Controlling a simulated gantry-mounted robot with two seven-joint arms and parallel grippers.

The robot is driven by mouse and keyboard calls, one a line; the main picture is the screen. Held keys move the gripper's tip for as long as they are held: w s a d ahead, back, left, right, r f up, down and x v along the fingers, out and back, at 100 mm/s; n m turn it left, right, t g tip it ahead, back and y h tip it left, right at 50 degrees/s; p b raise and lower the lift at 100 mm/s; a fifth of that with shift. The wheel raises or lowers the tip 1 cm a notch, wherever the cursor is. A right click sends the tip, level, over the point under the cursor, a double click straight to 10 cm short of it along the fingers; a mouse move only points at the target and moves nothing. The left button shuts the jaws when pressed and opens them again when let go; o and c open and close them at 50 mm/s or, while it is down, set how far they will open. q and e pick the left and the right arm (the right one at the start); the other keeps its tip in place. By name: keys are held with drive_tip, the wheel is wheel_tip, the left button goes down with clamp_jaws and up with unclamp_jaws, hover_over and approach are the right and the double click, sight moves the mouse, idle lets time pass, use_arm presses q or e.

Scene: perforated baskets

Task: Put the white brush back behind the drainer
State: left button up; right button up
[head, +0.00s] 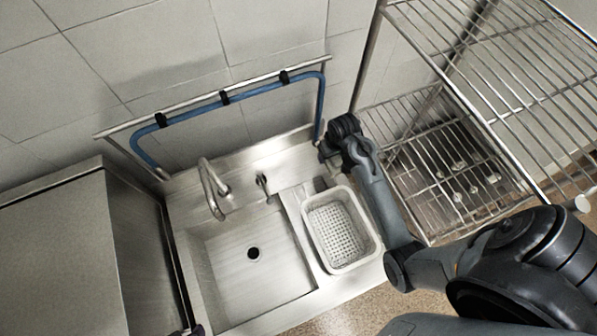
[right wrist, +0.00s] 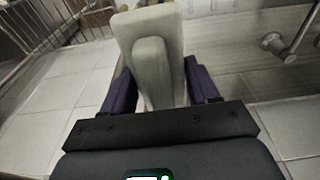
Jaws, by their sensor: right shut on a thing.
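The white perforated drainer (head: 309,222) stands on the right side of the steel sink in the head view. My right gripper (head: 326,158) is beyond the drainer's far end, near the wall-side ledge. In the right wrist view, my right gripper (right wrist: 160,88) is shut on the white brush (right wrist: 150,30), a pale block with a raised narrower part between the two fingers. I cannot make out the brush clearly in the head view; my wrist and gripper seem to cover it. My left gripper is not clearly in view.
The steel sink basin (head: 228,262) is empty. A tap (head: 212,190) stands behind it. A blue pipe (head: 205,108) on a rail runs along the wall. A wire rack (head: 450,150) stands close on the right. A steel cabinet (head: 60,250) stands left.

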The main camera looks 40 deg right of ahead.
drive_tip(key=shift+d+f, duration=0.2)
drive_tip(key=shift+f, duration=0.2)
drive_tip(key=shift+w+a+f, duration=0.1)
drive_tip(key=shift+w+f, duration=0.05)
drive_tip(key=shift+f, duration=0.1)
drive_tip(key=w+a+f, duration=0.4)
drive_tip(key=a, duration=0.1)
drive_tip(key=w+a+f, duration=0.2)
drive_tip(key=w, duration=0.1)
drive_tip(key=shift+w+a+f, duration=0.1)
drive_tip(key=shift+a+f, duration=0.1)
drive_tip(key=shift+a, duration=0.2)
wheel_tip(320, 180, down, 4)
drive_tip(key=shift+r, duration=0.25)
drive_tip(key=shift+f, duration=0.2)
drive_tip(key=shift+f, duration=0.1)
drive_tip(key=o, duration=1.1)
drive_tip(key=shift+c, duration=0.2)
